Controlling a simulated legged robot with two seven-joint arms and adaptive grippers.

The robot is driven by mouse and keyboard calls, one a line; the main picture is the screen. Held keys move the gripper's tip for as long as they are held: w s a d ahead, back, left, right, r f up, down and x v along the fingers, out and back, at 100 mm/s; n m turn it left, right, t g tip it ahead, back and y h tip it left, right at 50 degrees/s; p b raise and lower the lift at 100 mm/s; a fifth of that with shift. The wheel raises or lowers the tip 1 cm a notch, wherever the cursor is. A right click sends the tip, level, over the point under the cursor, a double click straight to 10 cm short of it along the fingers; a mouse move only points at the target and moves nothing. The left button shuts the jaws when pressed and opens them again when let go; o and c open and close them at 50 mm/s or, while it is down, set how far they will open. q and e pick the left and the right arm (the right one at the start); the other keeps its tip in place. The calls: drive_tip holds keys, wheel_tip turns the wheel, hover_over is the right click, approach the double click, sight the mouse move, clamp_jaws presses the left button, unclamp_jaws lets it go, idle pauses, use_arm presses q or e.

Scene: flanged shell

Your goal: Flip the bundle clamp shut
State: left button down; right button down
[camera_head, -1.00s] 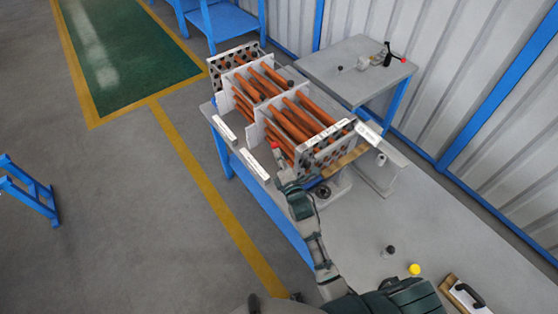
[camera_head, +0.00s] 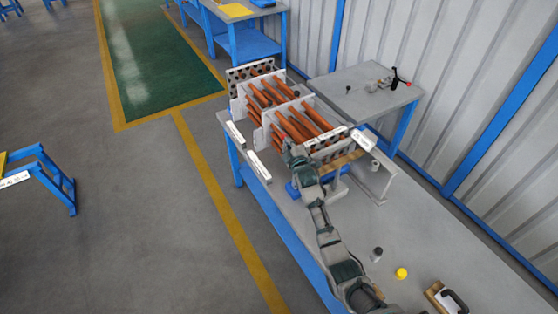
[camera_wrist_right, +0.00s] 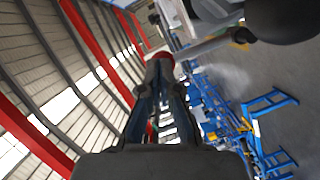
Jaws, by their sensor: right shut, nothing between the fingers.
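The bundle of orange tubes (camera_head: 292,118) sits in upright pale plates on the bench. My right gripper (camera_head: 289,150) is at the near left side of the bundle, in front of its near plate. Its fingers (camera_wrist_right: 162,85) are together with nothing between them. A red end (camera_wrist_right: 165,57) shows just beyond the fingertips in the wrist view; I cannot tell whether they touch it. I cannot make out the bundle clamp in the head view; my gripper may hide it. My left gripper is not in view.
A small device with a black lever and red tip (camera_head: 403,80) stands on the side table (camera_head: 350,92). A yellow knob (camera_head: 401,273), a dark cylinder (camera_head: 376,254) and a handled block (camera_head: 449,298) lie on the near bench.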

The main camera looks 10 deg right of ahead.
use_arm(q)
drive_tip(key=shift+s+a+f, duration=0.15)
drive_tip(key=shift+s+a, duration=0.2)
use_arm(e)
drive_tip(key=shift+w+d+r+m, duration=0.1)
drive_tip(key=shift+r+m, duration=0.05)
drive_tip(key=shift+m, duration=0.45)
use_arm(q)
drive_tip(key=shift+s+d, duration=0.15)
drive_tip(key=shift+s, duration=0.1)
use_arm(e)
drive_tip(key=shift+w+d, duration=0.1)
idle(0.7)
